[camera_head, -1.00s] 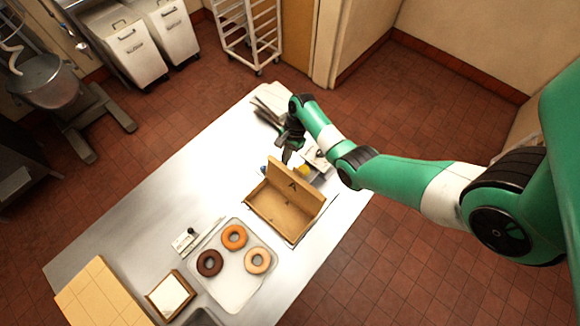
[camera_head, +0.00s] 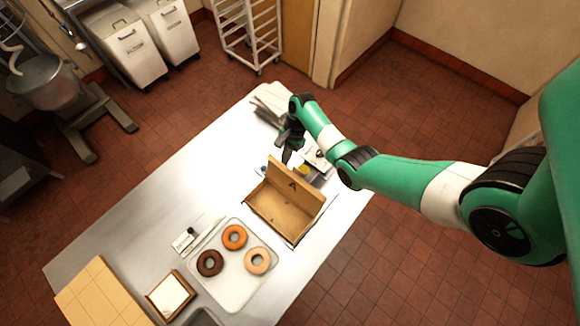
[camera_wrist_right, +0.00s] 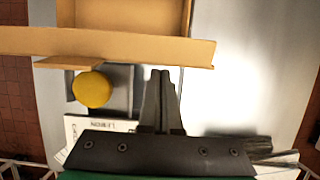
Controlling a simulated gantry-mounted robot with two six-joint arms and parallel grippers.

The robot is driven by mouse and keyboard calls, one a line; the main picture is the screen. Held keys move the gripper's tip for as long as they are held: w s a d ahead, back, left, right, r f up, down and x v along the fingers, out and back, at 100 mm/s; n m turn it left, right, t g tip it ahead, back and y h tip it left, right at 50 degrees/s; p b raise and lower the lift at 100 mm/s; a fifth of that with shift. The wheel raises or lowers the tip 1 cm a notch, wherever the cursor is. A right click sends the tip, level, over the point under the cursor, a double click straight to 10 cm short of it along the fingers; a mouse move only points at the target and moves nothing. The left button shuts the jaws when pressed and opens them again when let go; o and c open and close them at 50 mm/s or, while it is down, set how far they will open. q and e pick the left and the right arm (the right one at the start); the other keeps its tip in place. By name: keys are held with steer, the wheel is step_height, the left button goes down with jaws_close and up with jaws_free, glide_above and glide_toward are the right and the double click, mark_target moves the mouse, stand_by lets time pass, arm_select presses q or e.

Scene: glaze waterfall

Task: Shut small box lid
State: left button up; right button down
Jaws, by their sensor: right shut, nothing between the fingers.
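A small brown cardboard box (camera_head: 277,214) sits open on the metal table. Its lid (camera_head: 295,184) stands up, hinged along the box's far right side. My right gripper (camera_head: 287,156) is shut and empty, just behind the upper end of the lid. In the right wrist view the closed fingers (camera_wrist_right: 161,78) point at the lid's edge (camera_wrist_right: 120,45), close to it; I cannot tell whether they touch. The box's inside (camera_wrist_right: 125,14) shows beyond the lid. My left gripper is not in view.
A tray (camera_head: 233,290) with three doughnuts lies in front of the box. A yellow round thing (camera_wrist_right: 92,89) sits in a container behind the lid. Papers (camera_head: 272,100) lie at the table's far corner.

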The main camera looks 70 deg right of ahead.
mark_target(277, 164)
steer(key=shift+w+a+p, duration=0.3)
steer(key=shift+a+p, duration=0.05)
steer(key=shift+a, duration=0.4)
steer(key=shift+w+a+p, duration=0.3)
steer(key=shift+a, duration=0.5)
steer(key=shift+w+a+p, duration=0.3)
steer(key=shift+a+p, duration=0.05)
steer(key=shift+a, duration=0.4)
steer(key=a, duration=0.1)
steer(key=w+a, duration=0.1)
steer(key=a+p, duration=0.1)
steer(key=a, duration=0.1)
steer(key=shift+w, duration=0.35)
steer(key=shift+r, duration=0.1)
step_height(277, 164, up, 6)
steer(key=p, duration=0.5)
